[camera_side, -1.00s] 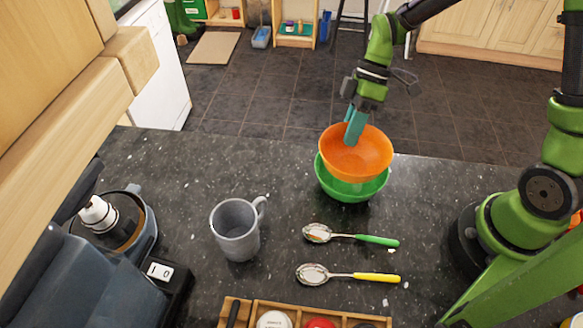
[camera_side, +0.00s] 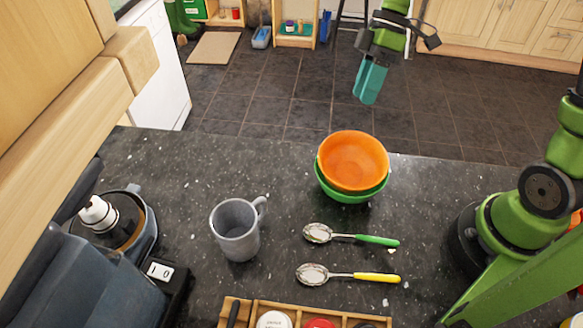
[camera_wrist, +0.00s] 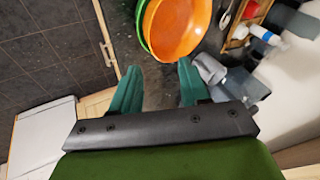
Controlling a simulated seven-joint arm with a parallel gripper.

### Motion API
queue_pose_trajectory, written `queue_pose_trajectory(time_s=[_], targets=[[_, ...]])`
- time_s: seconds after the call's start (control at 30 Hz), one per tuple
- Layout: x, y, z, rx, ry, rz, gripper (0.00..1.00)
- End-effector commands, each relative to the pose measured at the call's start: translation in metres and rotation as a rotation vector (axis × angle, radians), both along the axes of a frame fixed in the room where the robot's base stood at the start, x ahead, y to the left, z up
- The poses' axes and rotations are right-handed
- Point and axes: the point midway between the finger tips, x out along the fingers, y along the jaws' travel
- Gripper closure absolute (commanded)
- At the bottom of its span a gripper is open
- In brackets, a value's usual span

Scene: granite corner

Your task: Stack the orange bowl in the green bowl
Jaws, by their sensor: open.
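The orange bowl (camera_side: 353,162) sits inside the green bowl (camera_side: 347,197) on the dark speckled counter, slightly tilted, with the green rim showing below it. In the wrist view the orange bowl (camera_wrist: 178,28) is nested in the green bowl (camera_wrist: 142,14), of which only an edge shows. My gripper (camera_side: 368,84) is well above and behind the bowls, apart from them. Its teal fingers are spread and empty in the wrist view (camera_wrist: 158,82).
A grey mug (camera_side: 236,230) stands left of the bowls. A green-handled spoon (camera_side: 350,236) and a yellow-handled spoon (camera_side: 346,275) lie in front. A wooden tray (camera_side: 262,306) is at the near edge. A coffee-maker-like appliance (camera_side: 125,225) is at left.

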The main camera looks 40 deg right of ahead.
Motion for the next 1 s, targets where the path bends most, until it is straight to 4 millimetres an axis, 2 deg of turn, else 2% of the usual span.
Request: queue_pose_trajectory(time_s=[0.1,0.27,0.43,0.57,0.7,0.9,1.0], targets=[[0.004,-0.01,0.018,-0.001,-0.002,-0.002,0.55],[0.006,-0.017,0.031,-0.001,-0.001,-0.004,0.55],[-0.006,-0.015,0.044,-0.072,-0.015,-0.101,0.55],[-0.031,-0.012,0.059,-0.18,-0.064,-0.334,0.55],[-0.062,-0.011,0.073,-0.223,-0.148,-0.674,0.55],[-0.096,-0.013,0.082,-0.11,-0.238,-1.098,0.55],[-0.106,-0.014,0.082,-0.036,-0.254,-1.229,0.55]])
